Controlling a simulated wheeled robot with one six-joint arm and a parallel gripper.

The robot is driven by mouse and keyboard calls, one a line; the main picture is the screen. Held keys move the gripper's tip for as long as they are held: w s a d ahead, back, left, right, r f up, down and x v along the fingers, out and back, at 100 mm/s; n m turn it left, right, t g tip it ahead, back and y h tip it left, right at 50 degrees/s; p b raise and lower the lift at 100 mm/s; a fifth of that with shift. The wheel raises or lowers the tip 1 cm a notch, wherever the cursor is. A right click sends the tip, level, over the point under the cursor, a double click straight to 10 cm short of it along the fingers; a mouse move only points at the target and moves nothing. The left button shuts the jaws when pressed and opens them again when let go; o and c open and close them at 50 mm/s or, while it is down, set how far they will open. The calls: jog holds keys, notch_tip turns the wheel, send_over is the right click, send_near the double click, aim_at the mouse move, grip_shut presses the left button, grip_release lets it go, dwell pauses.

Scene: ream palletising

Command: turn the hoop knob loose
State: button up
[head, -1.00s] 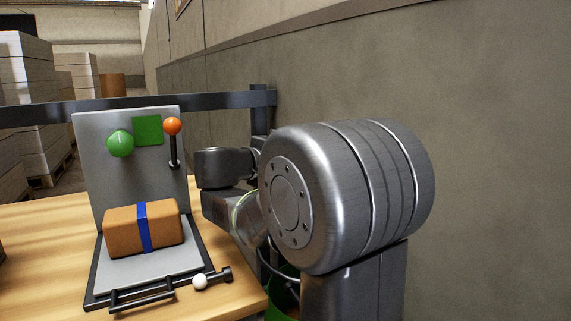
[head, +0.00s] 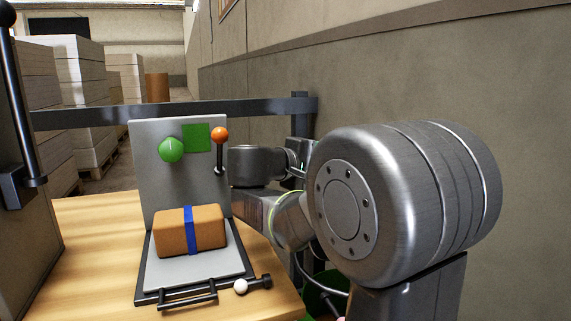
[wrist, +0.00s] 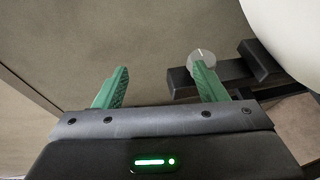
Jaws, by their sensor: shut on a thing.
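The hoop knob (wrist: 202,58), a small grey round knob with a pale line on its face, shows in the wrist view at the right fingertip, beside a dark bar. My gripper (wrist: 161,72) has two green ribbed fingers, seen against a grey-brown wall. It is shut on the knob, though the fingers look well apart and the contact is hard to make out. The right finger overlaps the knob's lower edge. In the head view my arm covers the right side, and neither fingers nor knob can be made out.
The wooden table (head: 90,222) bears a grey stand (head: 150,185) with a brown blue-banded parcel (head: 205,228), a green knob (head: 171,149) and an orange-balled lever (head: 220,136). A dark rail crosses behind. Paper stacks (head: 88,95) stand back left. A large pale shape (wrist: 290,35) fills the wrist view's upper right.

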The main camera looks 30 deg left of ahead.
jog(key=p+v, duration=0.2)
jog(key=v, duration=1.1)
jog(key=shift+s, duration=0.15)
dwell(0.7)
jog(key=shift+d+p, duration=0.1)
jog(key=shift+p, duration=0.2)
